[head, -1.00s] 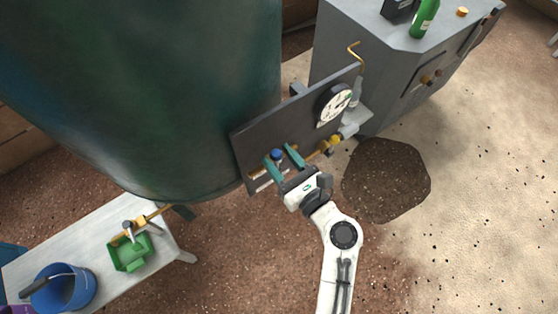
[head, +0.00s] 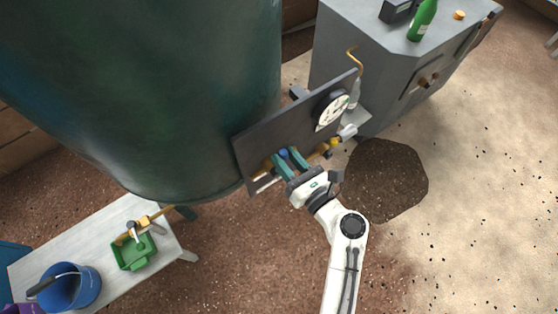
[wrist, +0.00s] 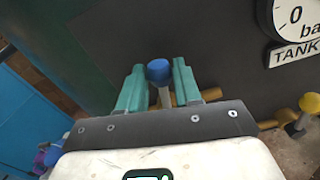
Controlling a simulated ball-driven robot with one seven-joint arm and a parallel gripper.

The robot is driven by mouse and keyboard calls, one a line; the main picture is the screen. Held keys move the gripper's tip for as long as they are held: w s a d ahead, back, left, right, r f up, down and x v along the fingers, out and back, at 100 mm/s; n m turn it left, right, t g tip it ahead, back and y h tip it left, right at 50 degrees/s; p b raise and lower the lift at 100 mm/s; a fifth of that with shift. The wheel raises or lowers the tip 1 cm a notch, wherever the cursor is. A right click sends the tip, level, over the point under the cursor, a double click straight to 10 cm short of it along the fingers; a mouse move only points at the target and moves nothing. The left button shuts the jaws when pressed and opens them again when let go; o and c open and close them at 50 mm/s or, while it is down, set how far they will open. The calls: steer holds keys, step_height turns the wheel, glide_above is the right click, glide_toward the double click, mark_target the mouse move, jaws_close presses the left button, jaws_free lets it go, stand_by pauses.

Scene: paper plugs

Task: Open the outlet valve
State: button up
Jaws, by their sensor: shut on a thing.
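A valve lever with a blue knob (head: 284,153) stands on the brass pipe along the dark panel (head: 252,150). In the wrist view the blue knob (wrist: 158,70) shows between my two green fingers, with its pale stem below. My gripper (head: 285,154) is shut on this lever; in the wrist view my gripper (wrist: 159,75) has a finger on each side of it. A yellow knob (head: 334,143) sits further right along the same pipe; it also shows in the wrist view (wrist: 309,103). No label naming the outlet valve is readable.
A round gauge (head: 332,109) is on the panel, marked "TANK" in the wrist view. The big green tank (head: 150,90) stands behind. A grey cabinet (head: 385,65) is right. A bench (head: 50,250) holds a blue bucket (head: 72,290) and green tray (head: 133,252).

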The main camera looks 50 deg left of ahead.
steer(key=shift+w+f+m, duration=0.1)
steer(key=shift+w+m, duration=0.15)
steer(key=shift+m, duration=0.15)
steer(key=shift+w+d+f+m+p, duration=0.1)
steer(key=shift+w+f+m+p, duration=0.15)
steer(key=shift+w+m+p, duration=0.45)
steer(key=shift+w+d+f+m+p, duration=0.15)
steer(key=shift+w+m+p, duration=0.25)
steer(key=shift+m, duration=0.5)
steer(key=shift+a, duration=0.1)
steer(key=shift+w+f+m+p, duration=0.3)
steer(key=shift+w+f+m, duration=0.1)
steer(key=shift+m, duration=0.35)
steer(key=shift+w+f+m+p, duration=0.25)
steer(key=shift+w+f+m, duration=0.15)
steer(key=shift+m, duration=0.35)
